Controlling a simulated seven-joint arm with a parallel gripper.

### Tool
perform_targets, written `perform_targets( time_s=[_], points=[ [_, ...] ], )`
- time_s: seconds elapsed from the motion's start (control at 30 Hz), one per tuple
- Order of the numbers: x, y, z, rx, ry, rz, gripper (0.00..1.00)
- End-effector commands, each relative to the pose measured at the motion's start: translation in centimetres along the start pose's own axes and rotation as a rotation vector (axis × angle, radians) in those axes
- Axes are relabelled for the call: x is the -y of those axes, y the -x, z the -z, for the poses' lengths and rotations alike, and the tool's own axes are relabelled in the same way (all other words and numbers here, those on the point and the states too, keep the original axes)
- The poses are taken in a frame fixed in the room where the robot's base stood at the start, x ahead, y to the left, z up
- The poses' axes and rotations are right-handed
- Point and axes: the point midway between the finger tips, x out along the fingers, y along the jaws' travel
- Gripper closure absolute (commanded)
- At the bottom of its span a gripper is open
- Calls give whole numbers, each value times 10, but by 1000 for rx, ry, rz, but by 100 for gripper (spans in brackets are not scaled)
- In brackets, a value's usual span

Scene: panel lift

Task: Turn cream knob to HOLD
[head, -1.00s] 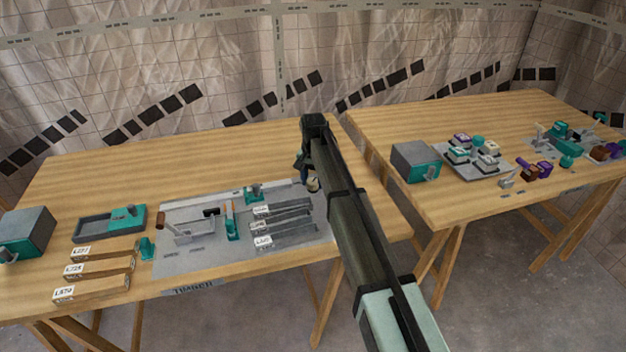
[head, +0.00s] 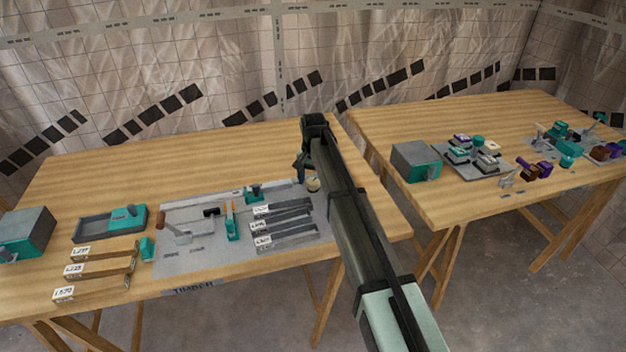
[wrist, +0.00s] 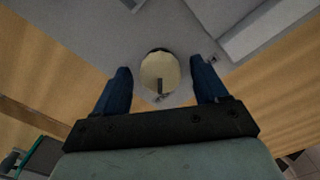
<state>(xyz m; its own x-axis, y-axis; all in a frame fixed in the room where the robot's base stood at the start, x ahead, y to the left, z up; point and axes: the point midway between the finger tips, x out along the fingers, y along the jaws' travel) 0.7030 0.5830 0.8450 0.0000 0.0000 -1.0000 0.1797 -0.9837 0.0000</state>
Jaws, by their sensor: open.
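The cream knob (wrist: 158,72) is a round, pale disc with a dark mark near its lower edge in the wrist view. It sits on the grey panel (wrist: 70,25). In the head view the knob (head: 313,184) shows beside my arm at the panel's right end. My gripper (wrist: 160,82) is open, with one blue finger on each side of the knob and visible gaps between. In the head view my gripper (head: 301,170) is partly hidden by my own arm. I cannot read any HOLD marking.
The grey panel on the left table (head: 100,180) also carries a lever (head: 180,228), a teal-and-orange part (head: 231,222) and labelled dark strips (head: 285,228). A grey box (head: 416,162) and small teal parts stand on the right table. Bare wood lies behind the panel.

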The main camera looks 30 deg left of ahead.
Motion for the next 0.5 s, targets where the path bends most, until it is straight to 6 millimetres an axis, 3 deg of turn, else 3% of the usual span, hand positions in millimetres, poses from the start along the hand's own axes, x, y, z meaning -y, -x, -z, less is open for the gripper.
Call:
perform_targets(
  time_s=[0.27,0.5],
  points=[
    [0,13,0,-1,0,1,27],
    [0,55,1,-2,0,1,27]
  ],
)
